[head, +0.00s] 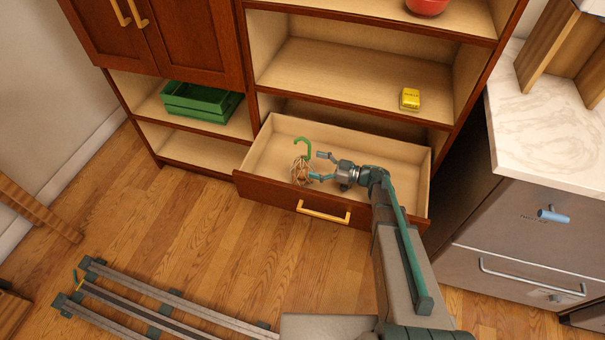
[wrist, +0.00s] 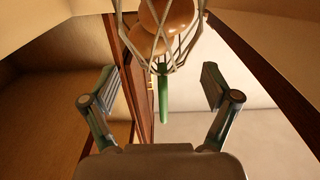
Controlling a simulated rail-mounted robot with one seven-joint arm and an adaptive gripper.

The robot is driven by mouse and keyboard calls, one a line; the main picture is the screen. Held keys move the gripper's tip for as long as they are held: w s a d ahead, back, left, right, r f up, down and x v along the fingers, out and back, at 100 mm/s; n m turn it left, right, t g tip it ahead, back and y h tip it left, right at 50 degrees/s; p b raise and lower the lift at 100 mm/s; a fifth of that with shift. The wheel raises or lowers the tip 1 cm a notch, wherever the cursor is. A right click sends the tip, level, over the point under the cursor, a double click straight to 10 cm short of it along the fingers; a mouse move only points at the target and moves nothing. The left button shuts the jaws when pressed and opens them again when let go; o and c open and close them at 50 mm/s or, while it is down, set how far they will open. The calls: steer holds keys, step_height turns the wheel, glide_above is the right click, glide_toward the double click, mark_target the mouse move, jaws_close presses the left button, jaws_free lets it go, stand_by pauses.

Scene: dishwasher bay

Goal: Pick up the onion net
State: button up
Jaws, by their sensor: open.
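The onion net (head: 300,172) is a pale mesh with brown onions and a green hook-shaped piece above it. It shows over the left part of the open drawer (head: 400,150); I cannot tell whether it rests there. My gripper (head: 318,166) is open and empty, just right of the net, with its fingers pointing toward it. In the wrist view the net and its onions (wrist: 167,28) are at the top centre, cut off by the picture edge. Its green piece appears between my open fingers (wrist: 160,85), with gaps on both sides.
The drawer front with a yellow handle (head: 323,211) lies below my gripper. A green crate (head: 203,113) stands on the left shelf. A yellow box (head: 410,99) and a red bowl (head: 427,6) sit on shelves above. The drawer's right part is empty beneath my arm.

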mark_target(303, 160)
steer(key=shift+p+x, duration=0.3)
steer(key=shift+x, duration=2.35)
steer(key=shift+s+r, duration=0.1)
steer(key=shift+r, duration=0.05)
steer(key=shift+c, duration=0.2)
jaws_close()
